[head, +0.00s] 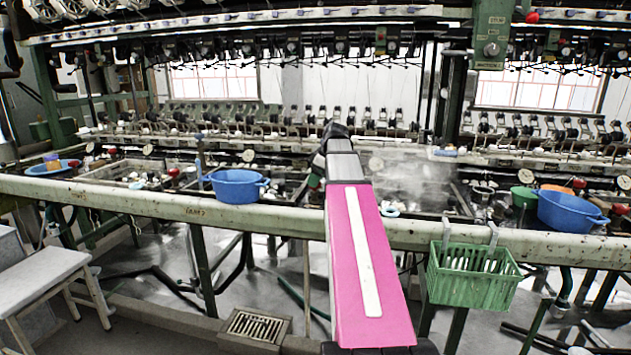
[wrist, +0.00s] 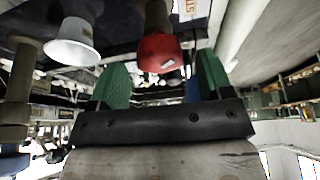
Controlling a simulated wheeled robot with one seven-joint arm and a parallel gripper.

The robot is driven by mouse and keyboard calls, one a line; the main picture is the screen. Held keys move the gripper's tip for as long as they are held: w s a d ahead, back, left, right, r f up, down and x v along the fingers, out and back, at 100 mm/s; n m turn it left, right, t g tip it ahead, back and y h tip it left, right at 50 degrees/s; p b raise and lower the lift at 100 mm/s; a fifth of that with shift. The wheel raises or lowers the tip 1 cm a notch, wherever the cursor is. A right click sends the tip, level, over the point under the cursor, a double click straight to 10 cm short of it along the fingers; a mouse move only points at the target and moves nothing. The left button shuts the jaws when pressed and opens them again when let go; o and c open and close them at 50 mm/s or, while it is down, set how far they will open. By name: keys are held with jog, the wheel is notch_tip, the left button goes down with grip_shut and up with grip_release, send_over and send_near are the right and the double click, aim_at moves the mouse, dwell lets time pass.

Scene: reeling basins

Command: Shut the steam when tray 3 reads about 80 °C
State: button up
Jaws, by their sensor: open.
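In the wrist view my gripper (wrist: 161,75) is open, with its two green fingers apart. A red knob (wrist: 158,52) shows between the fingers in the picture, with gaps on both sides; I cannot tell how deep it sits between them. A white label with orange lettering (wrist: 190,8) is beside it, partly cut off. In the head view my pink arm reaches over the front rail and hides my gripper and this knob. Pale steam (head: 408,178) rises from the basin right of my arm. A round dial (head: 375,163) stands there; its reading is too small to tell.
A long pale rail (head: 130,198) runs across the front. A blue tub (head: 237,187) stands left of my arm, another blue tub (head: 570,210) at right. A green basket (head: 470,275) hangs on the rail. A white cup-like part (wrist: 74,42) is near my gripper.

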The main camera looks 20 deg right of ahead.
jog(key=shift+w+a+f, duration=0.1)
jog(key=shift+a+f, duration=0.05)
jog(key=shift+f, duration=0.3)
jog(key=c, duration=0.9)
jog(key=shift+c, duration=0.2)
jog(key=shift+m, duration=0.3)
jog(key=m, duration=0.2)
jog(key=shift+a+m+t+h, duration=0.1)
jog(key=shift+m+t+h, duration=0.2)
jog(key=shift+t+h, duration=0.1)
jog(key=m+h, duration=0.1)
jog(key=m, duration=0.4)
jog(key=shift+t+h, duration=0.4)
